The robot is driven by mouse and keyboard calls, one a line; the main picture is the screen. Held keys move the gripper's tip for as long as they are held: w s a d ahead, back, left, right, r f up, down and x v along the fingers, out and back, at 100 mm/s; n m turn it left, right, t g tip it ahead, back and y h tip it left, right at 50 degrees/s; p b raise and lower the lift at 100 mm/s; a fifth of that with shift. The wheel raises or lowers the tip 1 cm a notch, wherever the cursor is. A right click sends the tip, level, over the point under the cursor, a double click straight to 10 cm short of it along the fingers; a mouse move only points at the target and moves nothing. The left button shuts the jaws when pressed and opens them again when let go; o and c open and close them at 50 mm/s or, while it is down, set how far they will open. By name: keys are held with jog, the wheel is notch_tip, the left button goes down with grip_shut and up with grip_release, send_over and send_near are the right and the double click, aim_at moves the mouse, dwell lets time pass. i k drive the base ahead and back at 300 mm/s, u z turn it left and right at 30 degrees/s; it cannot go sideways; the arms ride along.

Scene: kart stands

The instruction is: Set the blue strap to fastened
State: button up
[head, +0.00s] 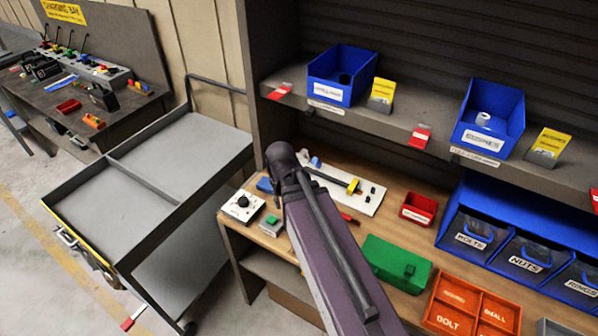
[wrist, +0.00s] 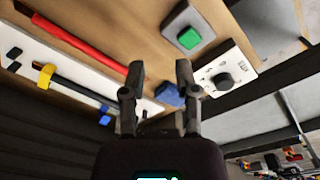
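My gripper (wrist: 160,75) is open and empty above the wooden bench, fingers apart. In the head view my arm hides most of it. A white board (head: 366,200) lies on the bench with a dark bar (wrist: 85,78) along it, a yellow loop (wrist: 46,75) around the bar and a small blue piece (wrist: 105,117) near the other end. A separate blue object (wrist: 168,94) lies beyond my fingertips and also shows in the head view (head: 265,185). I cannot tell which blue piece is the strap, or whether it is fastened.
A red bar (wrist: 80,43), a green button box (wrist: 188,38) and a white box with a black knob (wrist: 228,78) are close by. A green box (head: 397,262) and red tray (head: 419,208) stand to the right. A grey cart (head: 185,150) stands left.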

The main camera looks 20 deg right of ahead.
aim_at(317, 163)
jog(key=z, duration=0.85)
jog(key=k, duration=0.85)
jog(key=u, duration=0.3)
jog(key=i, duration=0.85)
jog(key=z, duration=0.05)
